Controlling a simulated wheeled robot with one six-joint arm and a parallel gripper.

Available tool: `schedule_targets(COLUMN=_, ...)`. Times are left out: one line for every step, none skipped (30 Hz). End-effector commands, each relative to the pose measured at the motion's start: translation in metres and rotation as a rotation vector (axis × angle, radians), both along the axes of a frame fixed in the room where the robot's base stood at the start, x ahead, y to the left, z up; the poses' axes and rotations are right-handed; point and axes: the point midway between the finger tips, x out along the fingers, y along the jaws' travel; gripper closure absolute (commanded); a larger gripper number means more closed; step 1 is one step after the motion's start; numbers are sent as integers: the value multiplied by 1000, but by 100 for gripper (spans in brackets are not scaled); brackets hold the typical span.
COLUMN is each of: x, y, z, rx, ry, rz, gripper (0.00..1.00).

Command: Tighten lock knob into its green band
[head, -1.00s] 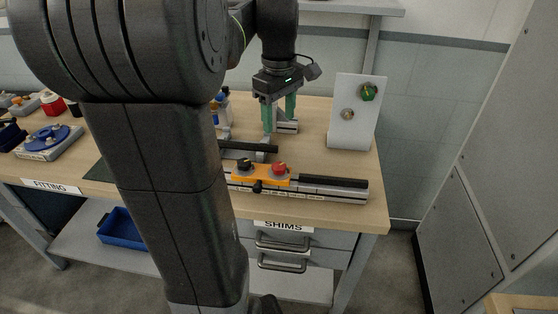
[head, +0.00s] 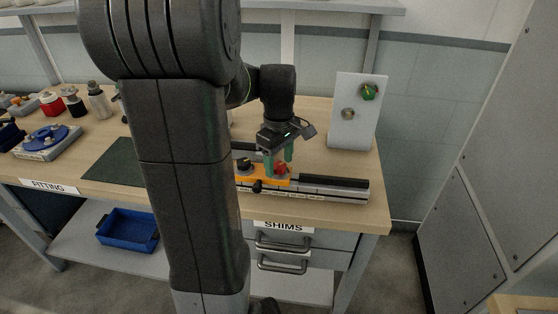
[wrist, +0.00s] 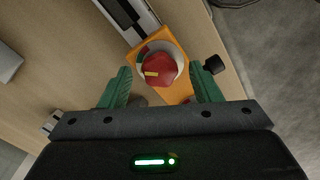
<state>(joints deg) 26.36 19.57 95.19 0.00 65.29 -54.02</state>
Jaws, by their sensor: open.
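The red lock knob (head: 281,169) sits on the orange carriage (head: 270,182) on the bench rail. In the wrist view the red knob (wrist: 160,70) shows a yellow pointer mark facing left. My gripper (head: 280,165) is open just above the knob. In the wrist view my gripper (wrist: 160,68) has its green fingers on either side of the knob, with gaps between. Whether the fingertips reach down to knob height is unclear.
A black knob (head: 245,163) is left of the red one on the carriage; a small black side knob (head: 258,186) sticks out in front. The rail (head: 325,190) runs right. A white upright panel (head: 350,120) with a green knob stands behind. A dark mat (head: 118,165) lies left.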

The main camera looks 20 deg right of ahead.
Motion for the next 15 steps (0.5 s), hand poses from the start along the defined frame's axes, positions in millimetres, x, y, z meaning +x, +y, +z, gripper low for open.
schedule_targets(x=0, y=0, z=-1, rx=0, ry=0, rz=0, gripper=43)
schedule_targets(x=0, y=0, z=-2, rx=0, ry=0, rz=0, gripper=43)
schedule_targets(x=0, y=0, z=-2, rx=0, ry=-1, rz=0, gripper=43)
schedule_targets(x=0, y=0, z=-2, rx=0, ry=-1, rz=0, gripper=43)
schedule_targets(x=0, y=0, z=-2, rx=0, ry=-1, rz=0, gripper=43)
schedule_targets(x=0, y=0, z=-2, rx=0, ry=-1, rz=0, gripper=43)
schedule_targets(x=0, y=0, z=-2, rx=0, ry=-1, rz=0, gripper=43)
schedule_targets(x=0, y=0, z=-2, rx=0, ry=-1, rz=0, gripper=43)
schedule_targets(x=0, y=0, z=-2, rx=0, ry=-1, rz=0, gripper=46)
schedule_targets(x=0, y=0, z=-2, rx=0, ry=-1, rz=0, gripper=52)
schedule_targets(x=0, y=0, z=-2, rx=0, ry=-1, rz=0, gripper=58)
schedule_targets(x=0, y=0, z=-2, rx=0, ry=-1, rz=0, gripper=66)
schedule_targets(x=0, y=0, z=-2, rx=0, ry=-1, rz=0, gripper=72)
schedule_targets(x=0, y=0, z=-2, rx=0, ry=-1, rz=0, gripper=78)
schedule_targets(x=0, y=0, z=-2, rx=0, ry=-1, rz=0, gripper=86)
